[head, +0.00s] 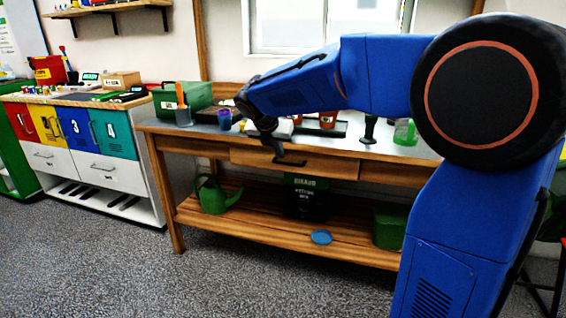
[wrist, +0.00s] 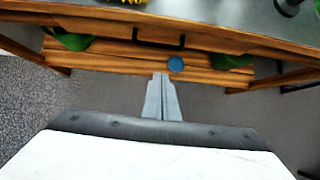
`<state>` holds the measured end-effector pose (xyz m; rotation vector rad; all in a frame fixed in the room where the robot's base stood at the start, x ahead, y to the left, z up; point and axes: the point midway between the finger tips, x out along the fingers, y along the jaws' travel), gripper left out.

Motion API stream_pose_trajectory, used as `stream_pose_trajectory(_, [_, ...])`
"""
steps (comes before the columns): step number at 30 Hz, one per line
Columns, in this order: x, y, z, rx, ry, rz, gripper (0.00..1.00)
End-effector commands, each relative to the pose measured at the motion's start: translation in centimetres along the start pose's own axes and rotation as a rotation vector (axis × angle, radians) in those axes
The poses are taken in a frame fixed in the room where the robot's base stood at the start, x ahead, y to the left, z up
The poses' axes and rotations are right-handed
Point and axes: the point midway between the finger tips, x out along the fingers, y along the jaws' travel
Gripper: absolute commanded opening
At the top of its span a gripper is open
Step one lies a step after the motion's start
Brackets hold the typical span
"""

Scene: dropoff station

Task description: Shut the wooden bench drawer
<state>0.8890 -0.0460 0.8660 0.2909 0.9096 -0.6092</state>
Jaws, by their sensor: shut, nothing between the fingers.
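The wooden bench drawer (head: 322,165) is in the middle of the bench front, with a dark bar handle (head: 290,162). In the head view its front seems to stand slightly forward of the bench's front rail; how far is hard to judge. The handle shows at the top of the wrist view (wrist: 161,43). My gripper (head: 279,151) is shut and empty. In the head view it overlaps the drawer front near the handle. In the wrist view its fingers (wrist: 160,78) point toward the drawer, below the handle in the picture; contact cannot be told.
The lower shelf holds a green watering can (head: 213,196), a dark sack (head: 305,196), a blue disc (head: 321,237) and a green box (head: 389,227). The floor in front is clear.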

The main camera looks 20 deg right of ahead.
Motion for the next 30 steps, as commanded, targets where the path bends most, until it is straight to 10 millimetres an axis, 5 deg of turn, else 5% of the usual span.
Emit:
stream_pose_trajectory(11, [0.5,1.9,-0.9,0.003,-0.05,0.017,0.0])
stream_pose_trajectory(30, [10.5,2.0,0.7,0.004,-0.049,0.017,0.0])
